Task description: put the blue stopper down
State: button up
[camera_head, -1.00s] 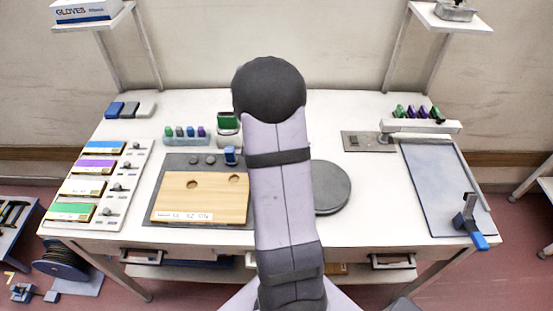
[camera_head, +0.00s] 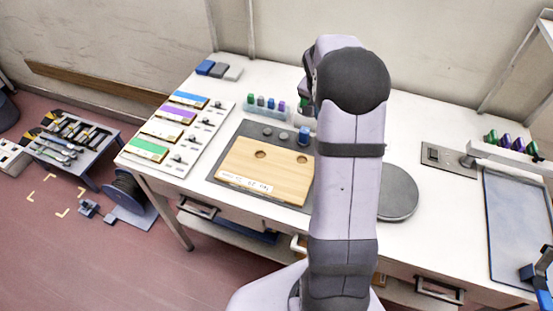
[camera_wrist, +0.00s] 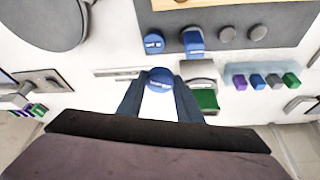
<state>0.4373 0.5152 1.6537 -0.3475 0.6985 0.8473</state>
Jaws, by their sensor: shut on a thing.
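My gripper (camera_wrist: 158,95) shows in the wrist view, its two dark blue fingers shut on a blue stopper (camera_wrist: 160,77) with a round, labelled top. It is held over the white table, and its height above the table is hard to tell. In the head view my arm hides the fingers and the held stopper.
A rack of small coloured pieces (camera_wrist: 262,82) and a green-topped item (camera_wrist: 205,98) stand close to my gripper. A grey round plate (camera_head: 397,205) lies right of my arm.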

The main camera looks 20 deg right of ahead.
jog(key=w+a+n+t+y, duration=0.1)
jog(key=w+a+n, duration=0.4)
jog(key=w+a, duration=0.4)
jog(key=n+t+y, duration=0.2)
jog(key=n, duration=0.3)
send_over(246, 126)
jog(key=s, duration=0.1)
jog(key=shift+s+a+f+p, duration=0.1)
jog(key=shift+f+p, duration=0.6)
jog(key=shift+f, duration=1.7)
jog(key=shift+s+a+f+p, duration=0.1)
jog(key=shift+f+p, duration=0.6)
jog(key=shift+f, duration=1.7)
jog(key=shift+f, duration=0.2)
jog(key=o, duration=1.1)
jog(key=shift+g, duration=0.3)
jog(key=shift+r, duration=0.15)
